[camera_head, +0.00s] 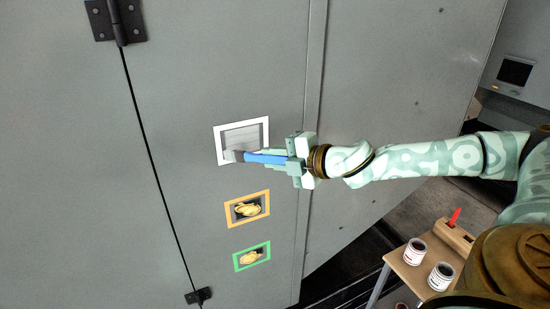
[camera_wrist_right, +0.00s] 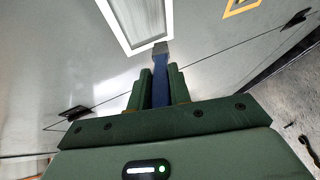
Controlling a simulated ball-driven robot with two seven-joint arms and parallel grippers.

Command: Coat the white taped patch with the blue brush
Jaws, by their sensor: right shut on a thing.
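The white taped patch (camera_head: 240,124) is a white tape frame on the grey cabinet door, around a lighter grey area with faint streaks. It also shows in the right wrist view (camera_wrist_right: 112,22). My right gripper (camera_head: 284,158) is shut on the handle of the blue brush (camera_head: 262,158), which points left. The brush tip (camera_head: 234,155) lies over the lower part of the patch; I cannot tell whether it touches. In the right wrist view the blue brush (camera_wrist_right: 160,78) stands between the fingers, its tip by the patch's edge. My left gripper is not in view.
An orange taped patch (camera_head: 265,199) and a green taped patch (camera_head: 240,268), both with yellowish blotches inside, sit below the white one. A small wooden table (camera_head: 402,270) at lower right holds two paint cans (camera_head: 415,252) and a red-handled tool (camera_head: 454,217) in a block.

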